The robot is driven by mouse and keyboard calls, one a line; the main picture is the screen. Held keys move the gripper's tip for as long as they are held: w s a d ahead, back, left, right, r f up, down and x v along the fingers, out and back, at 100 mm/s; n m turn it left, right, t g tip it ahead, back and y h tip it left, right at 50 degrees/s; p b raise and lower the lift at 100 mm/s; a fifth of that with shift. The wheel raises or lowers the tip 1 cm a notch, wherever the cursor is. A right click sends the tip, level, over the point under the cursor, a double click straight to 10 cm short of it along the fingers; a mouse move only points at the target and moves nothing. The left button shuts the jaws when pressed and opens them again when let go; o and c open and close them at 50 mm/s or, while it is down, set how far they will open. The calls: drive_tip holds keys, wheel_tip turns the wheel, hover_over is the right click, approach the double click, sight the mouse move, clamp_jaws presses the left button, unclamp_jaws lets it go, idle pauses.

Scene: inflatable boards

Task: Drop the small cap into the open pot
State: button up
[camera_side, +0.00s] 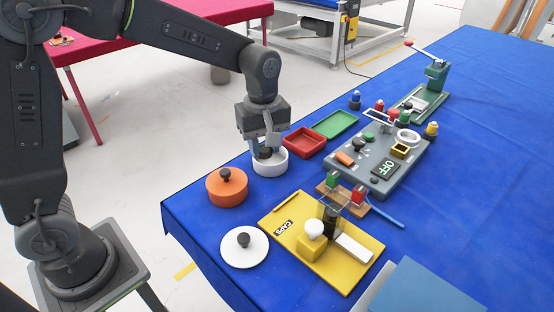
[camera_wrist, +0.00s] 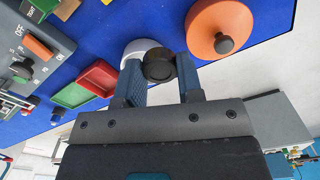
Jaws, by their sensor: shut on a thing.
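My gripper (camera_side: 264,148) points down at the white open pot (camera_side: 271,163) near the table's left edge. It is shut on a small dark cap (camera_side: 265,153), which sits at the pot's mouth. From the side I cannot tell whether the cap is above the rim or just inside it. In the wrist view the dark round cap (camera_wrist: 158,65) is between the two fingers (camera_wrist: 158,80). The white pot (camera_wrist: 138,47) shows partly behind it, with most of it hidden by the cap and fingers.
An orange pot (camera_side: 227,191) with a black-knobbed lid stands close by, in front. A white lid (camera_side: 244,257) lies further forward. Red (camera_side: 304,142) and green (camera_side: 336,124) trays lie right of the pot. A yellow board (camera_side: 345,278) and a grey panel (camera_side: 372,183) occupy the table's middle.

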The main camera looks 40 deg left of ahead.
drive_tip(key=shift+w+a+f, duration=0.9)
drive_tip(key=shift+a+f, duration=0.1)
drive_tip(key=shift+f, duration=0.25)
drive_tip(key=shift+w+a+f, duration=0.95)
drive_tip(key=shift+f, duration=0.35)
drive_tip(key=shift+w+a+f, duration=0.9)
drive_tip(key=shift+a+f, duration=0.1)
drive_tip(key=shift+f, duration=0.25)
drive_tip(key=o, duration=1.5)
drive_tip(key=shift+c, duration=0.2)
drive_tip(key=shift+r, duration=0.1)
wheel_tip(320, 180, up, 7)
